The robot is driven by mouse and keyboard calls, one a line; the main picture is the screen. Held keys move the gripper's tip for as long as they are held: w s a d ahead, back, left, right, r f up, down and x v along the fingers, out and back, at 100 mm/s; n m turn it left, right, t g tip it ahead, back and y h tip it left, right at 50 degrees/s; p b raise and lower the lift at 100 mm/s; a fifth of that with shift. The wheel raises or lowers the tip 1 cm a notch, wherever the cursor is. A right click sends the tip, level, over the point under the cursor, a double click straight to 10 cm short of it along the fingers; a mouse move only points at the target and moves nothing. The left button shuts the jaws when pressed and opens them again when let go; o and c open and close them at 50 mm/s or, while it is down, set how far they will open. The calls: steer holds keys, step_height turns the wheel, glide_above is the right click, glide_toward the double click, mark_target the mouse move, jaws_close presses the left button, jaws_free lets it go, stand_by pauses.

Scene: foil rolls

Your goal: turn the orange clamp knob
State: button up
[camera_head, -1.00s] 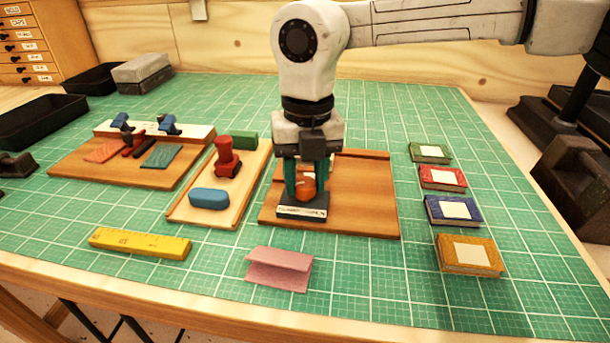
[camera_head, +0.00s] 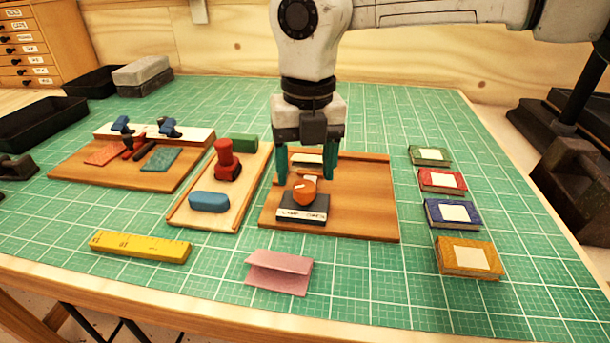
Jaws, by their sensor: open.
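The orange clamp knob (camera_head: 304,192) sits on a dark block with a white label strip (camera_head: 302,216). The block rests on the front left part of a brown wooden board (camera_head: 365,205). The knob is fully in view and bears a pale mark on its top. My gripper (camera_head: 307,176) is open and empty, its two green fingers spread wide. It hangs above and just behind the knob, apart from it as far as I can tell. A pale strip shows between the fingers at the back of the board.
Left of the board is a tray (camera_head: 178,215) with red, blue and green pieces. Four-sided small books, such as the yellow one (camera_head: 470,256), line the right. A pink folded piece (camera_head: 279,271) and a yellow ruler (camera_head: 140,246) lie in front. Green mat (camera_head: 375,285) is free at front right.

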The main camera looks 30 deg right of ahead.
mark_target(307, 185)
step_height(307, 185, up, 8)
steer(key=shift+d, duration=0.1)
stand_by(0.6)
